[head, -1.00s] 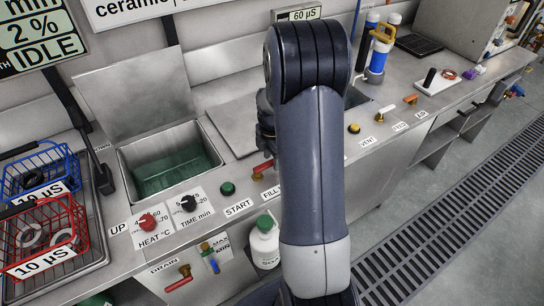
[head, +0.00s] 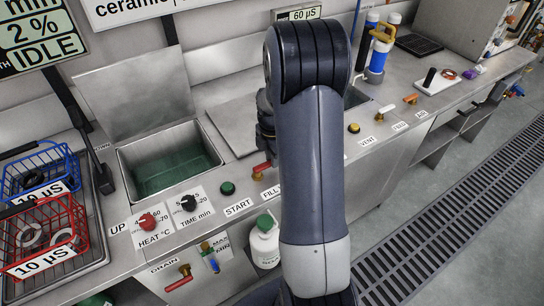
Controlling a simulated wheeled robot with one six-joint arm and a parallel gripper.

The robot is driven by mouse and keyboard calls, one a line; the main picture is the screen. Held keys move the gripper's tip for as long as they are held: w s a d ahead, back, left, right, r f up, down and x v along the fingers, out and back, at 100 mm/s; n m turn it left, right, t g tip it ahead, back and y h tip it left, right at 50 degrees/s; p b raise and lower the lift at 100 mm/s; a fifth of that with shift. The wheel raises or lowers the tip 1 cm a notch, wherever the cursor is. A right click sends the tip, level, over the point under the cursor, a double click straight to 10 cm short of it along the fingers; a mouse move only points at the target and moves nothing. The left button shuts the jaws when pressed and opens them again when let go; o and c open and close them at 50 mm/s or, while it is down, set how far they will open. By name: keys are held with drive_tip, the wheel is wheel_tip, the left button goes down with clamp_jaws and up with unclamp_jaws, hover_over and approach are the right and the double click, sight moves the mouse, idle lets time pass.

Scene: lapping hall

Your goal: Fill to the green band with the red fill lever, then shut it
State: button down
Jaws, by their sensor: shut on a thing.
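The red fill lever (head: 264,169) sits on the counter above the FILL label, partly covered by my arm. My gripper (head: 266,151) is at the lever, shut on it; its fingertips are mostly hidden behind my arm. The open tank (head: 128,168) holds green-tinted liquid (head: 168,178) low in it. The level gauge (head: 210,258), beside the MAX and MIN labels, is on the front panel. It shows blue and a little yellow-green, but it is too small for me to read the level against a green band.
Red HEAT (head: 147,221) and black TIME (head: 188,203) knobs and a green START button (head: 227,188) line the counter edge. A red drain lever (head: 179,284) and white bottle (head: 265,246) are below. Red (head: 76,214) and blue (head: 25,181) baskets stand left.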

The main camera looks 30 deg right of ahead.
drive_tip(key=shift+w+a+n+b, duration=0.15)
drive_tip(key=shift+w+n, duration=0.25)
drive_tip(key=shift+n, duration=0.5)
drive_tip(key=shift+w+n+b, duration=0.15)
drive_tip(key=shift+w+n, duration=0.25)
drive_tip(key=shift+n, duration=0.5)
drive_tip(key=c, duration=1.3)
unclamp_jaws()
wheel_tip(320, 180, up, 11)
drive_tip(key=shift+f, duration=0.1)
